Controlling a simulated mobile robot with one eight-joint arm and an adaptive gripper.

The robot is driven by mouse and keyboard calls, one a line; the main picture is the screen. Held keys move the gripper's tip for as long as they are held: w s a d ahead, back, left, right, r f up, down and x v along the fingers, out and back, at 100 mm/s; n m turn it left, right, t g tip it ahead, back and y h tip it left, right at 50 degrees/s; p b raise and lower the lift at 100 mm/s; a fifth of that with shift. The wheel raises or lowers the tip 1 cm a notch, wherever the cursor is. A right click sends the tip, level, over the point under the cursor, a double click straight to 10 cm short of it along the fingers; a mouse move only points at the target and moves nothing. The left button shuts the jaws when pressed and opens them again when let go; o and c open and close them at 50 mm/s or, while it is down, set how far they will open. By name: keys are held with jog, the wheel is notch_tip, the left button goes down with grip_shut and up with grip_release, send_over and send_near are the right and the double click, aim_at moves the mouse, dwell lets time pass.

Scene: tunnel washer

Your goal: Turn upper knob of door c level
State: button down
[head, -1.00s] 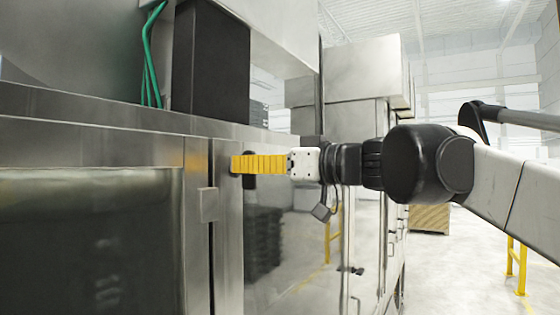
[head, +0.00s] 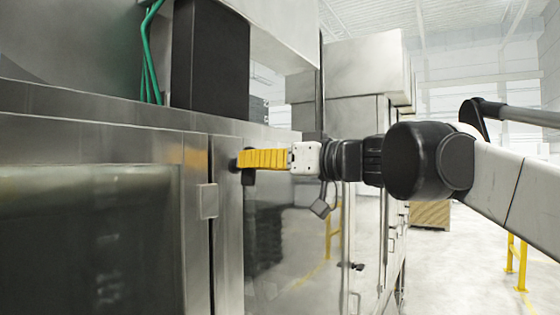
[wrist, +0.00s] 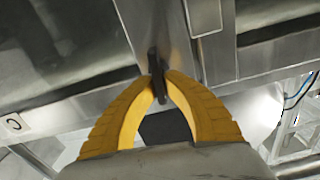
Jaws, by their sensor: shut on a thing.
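A small black knob (wrist: 153,62) is on the steel door front in the wrist view. It lies between the two yellow fingertips of my gripper (wrist: 159,82), which are shut on it. In the head view my gripper (head: 240,160) reaches left to the top edge area of a shiny steel door (head: 290,215). The fingers hide most of the knob there; a dark part shows just beneath them. In the wrist view the knob appears as a narrow bar, nearly in line with the picture's vertical.
A flat steel latch plate (head: 208,201) sits on the seam left of the gripper. A black box (head: 210,65) and green hoses (head: 148,55) stand above the steel ledge. Yellow railing (head: 516,262) and open floor are at right.

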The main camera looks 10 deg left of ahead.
jog(key=m, duration=0.4)
jog(key=shift+w, duration=0.15)
jog(key=shift+w+d+f+m+p, duration=0.1)
jog(key=shift+f+m, duration=0.05)
jog(key=shift+m, duration=2)
jog(key=shift+w+f+m+p, duration=0.1)
jog(key=shift+f+m+p, duration=0.1)
jog(key=shift+m, duration=1.9)
jog(key=shift+w+d+f+m+p, duration=0.1)
jog(key=shift+f+m, duration=0.05)
jog(key=shift+m, duration=2)
jog(key=c, duration=1.5)
grip_release()
jog(key=shift+a, duration=0.1)
jog(key=v, duration=1.2)
